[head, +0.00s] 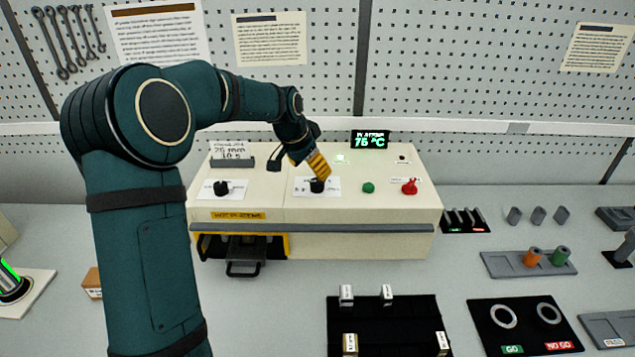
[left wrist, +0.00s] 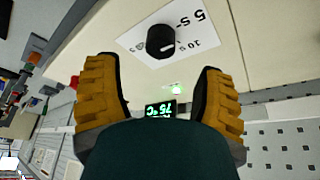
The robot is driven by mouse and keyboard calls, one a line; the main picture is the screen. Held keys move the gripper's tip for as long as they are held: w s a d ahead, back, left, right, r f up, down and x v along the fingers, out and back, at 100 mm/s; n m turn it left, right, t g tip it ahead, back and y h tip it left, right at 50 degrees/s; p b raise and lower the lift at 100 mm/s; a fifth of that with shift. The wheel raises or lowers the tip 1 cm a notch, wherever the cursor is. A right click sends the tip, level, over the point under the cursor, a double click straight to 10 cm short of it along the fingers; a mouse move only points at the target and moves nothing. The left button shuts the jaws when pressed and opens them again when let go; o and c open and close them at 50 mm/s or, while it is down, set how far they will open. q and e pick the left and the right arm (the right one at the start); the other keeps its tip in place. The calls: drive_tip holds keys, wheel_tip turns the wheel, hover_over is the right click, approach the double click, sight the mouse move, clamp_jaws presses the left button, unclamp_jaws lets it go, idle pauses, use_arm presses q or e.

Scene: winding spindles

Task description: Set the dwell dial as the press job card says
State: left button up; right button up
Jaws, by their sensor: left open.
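The press (head: 408,205) is a cream bench unit with two black dials. The right-hand black dial (head: 317,186) sits on a white label plate. In the left wrist view this dial (left wrist: 160,42) has "5 s" and "10 s" printed beside it; its white mark seems to be on the side towards "10 s", but I cannot read the setting surely. My left gripper (head: 319,168) is just above this dial; its two yellow fingers (left wrist: 155,80) are open, with nothing between them. A small card (head: 231,149) on the press top seems to read "25 mm" and "10 s". My right gripper is out of view.
The left-hand dial (head: 221,188), a green button (head: 368,188) and a red knob (head: 409,187) are on the same panel. A green display (head: 370,140) reads about 75 °C. A yellow-edged opening with a handle (head: 242,268) is below. Trays and gauges stand to the right.

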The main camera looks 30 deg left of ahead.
sight(317, 181)
use_arm(q)
drive_tip(key=x, duration=0.6)
drive_tip(key=shift+w+f, duration=0.15)
drive_tip(key=c, duration=1.2)
